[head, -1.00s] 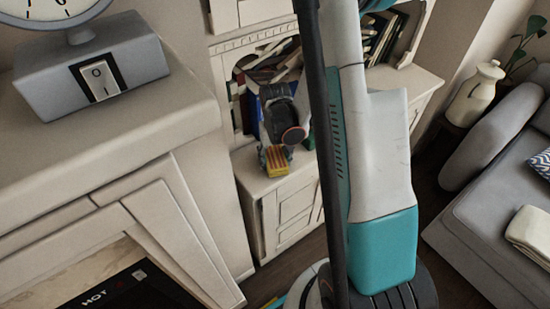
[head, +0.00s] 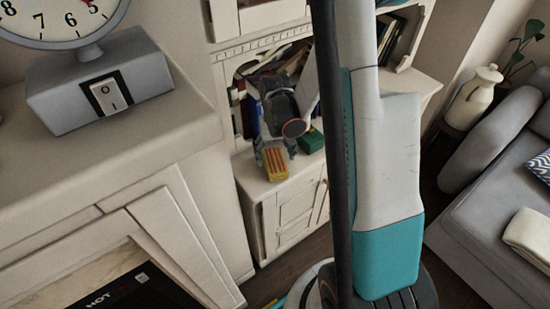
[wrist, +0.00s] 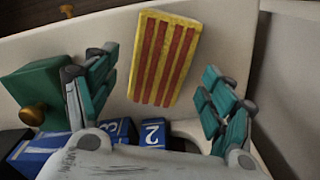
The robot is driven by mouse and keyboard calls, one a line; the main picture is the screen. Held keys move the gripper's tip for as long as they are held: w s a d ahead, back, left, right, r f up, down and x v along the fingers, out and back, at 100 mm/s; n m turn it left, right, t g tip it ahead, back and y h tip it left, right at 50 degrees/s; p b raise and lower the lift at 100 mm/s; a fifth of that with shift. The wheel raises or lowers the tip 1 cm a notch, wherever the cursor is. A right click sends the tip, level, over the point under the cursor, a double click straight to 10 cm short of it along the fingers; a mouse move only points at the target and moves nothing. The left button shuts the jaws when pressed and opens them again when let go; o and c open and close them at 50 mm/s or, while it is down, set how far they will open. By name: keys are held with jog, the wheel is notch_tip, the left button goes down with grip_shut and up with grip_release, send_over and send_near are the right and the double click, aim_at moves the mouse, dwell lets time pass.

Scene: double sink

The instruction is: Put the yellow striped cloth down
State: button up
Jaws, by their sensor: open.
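The yellow striped cloth (head: 275,163), a yellow block-like shape with red stripes, lies on the white cabinet top (head: 248,175) near its front edge. In the wrist view the cloth (wrist: 165,57) lies flat on the pale surface beyond my open fingers. My gripper (wrist: 160,78) has its teal-padded fingers spread wide, with a gap on both sides of the cloth. In the head view my gripper (head: 282,148) is just above and behind the cloth, its fingers partly hidden by my wrist.
A green box (head: 310,141) with a gold knob (wrist: 33,115) stands beside the cloth. Blue numbered blocks (wrist: 152,133) lie close to my gripper in the wrist view. Books (head: 392,33) fill the shelf behind. A mantel with a scale (head: 100,82) is at left, a grey sofa (head: 500,210) at right.

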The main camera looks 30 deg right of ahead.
aim_at(275, 160)
notch_tip(275, 160, up, 8)
jog(key=p, duration=0.2)
jog(key=shift+f, duration=0.1)
dwell(0.4)
